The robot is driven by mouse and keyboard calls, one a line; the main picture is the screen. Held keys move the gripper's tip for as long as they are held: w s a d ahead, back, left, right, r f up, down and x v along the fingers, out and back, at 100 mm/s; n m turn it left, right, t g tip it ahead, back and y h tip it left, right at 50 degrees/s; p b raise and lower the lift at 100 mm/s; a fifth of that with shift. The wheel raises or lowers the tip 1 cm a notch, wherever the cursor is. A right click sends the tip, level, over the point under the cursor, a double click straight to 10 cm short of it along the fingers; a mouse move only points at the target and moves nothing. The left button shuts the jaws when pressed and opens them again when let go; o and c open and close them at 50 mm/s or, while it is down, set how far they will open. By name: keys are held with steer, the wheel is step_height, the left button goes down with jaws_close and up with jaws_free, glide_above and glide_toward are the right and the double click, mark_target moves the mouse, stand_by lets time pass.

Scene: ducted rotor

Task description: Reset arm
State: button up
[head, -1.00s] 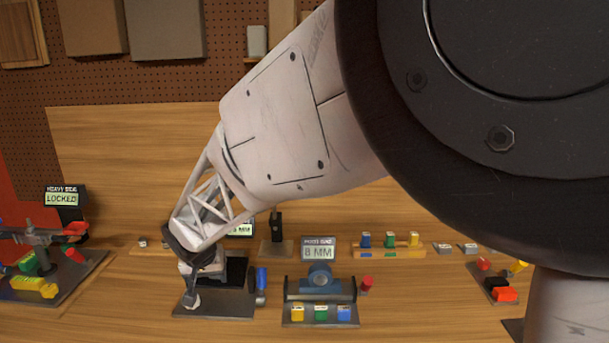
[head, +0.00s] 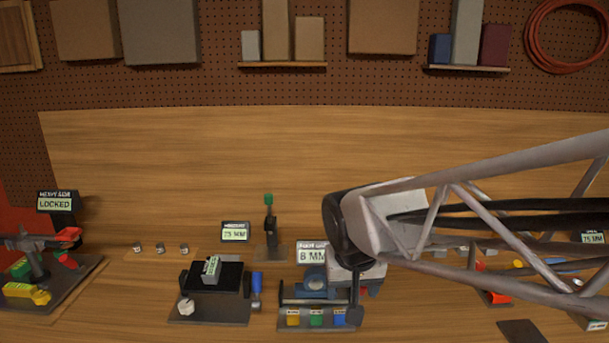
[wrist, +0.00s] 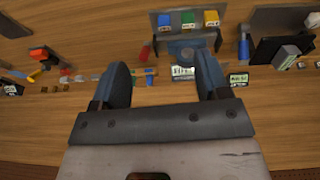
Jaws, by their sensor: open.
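My gripper (wrist: 163,85) is open and empty in the wrist view, its two dark fingers apart with bench wood and small fixtures seen beyond them. In the head view my gripper (head: 355,305) hangs at the end of my arm, in front of the right part of the blue clamp fixture (head: 315,284). The gripper and arm hide part of that fixture and of its "8 MM" display (head: 312,253). I cannot tell the exact gap between my gripper and the fixture.
A black fixture (head: 235,305) with a grey labelled block (head: 212,268) stands left of my gripper. The "LOCKED" station (head: 56,202) is at far left. A post with a green top (head: 269,225) stands behind. Several small parts lie at right, partly behind my arm. Bare wood lies between stations.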

steer(key=s+d, duration=1)
steer(key=s, duration=0.5)
steer(key=shift+f+m+g, duration=0.3)
steer(key=shift+f+m, duration=0.1)
steer(key=shift+f, duration=0.05)
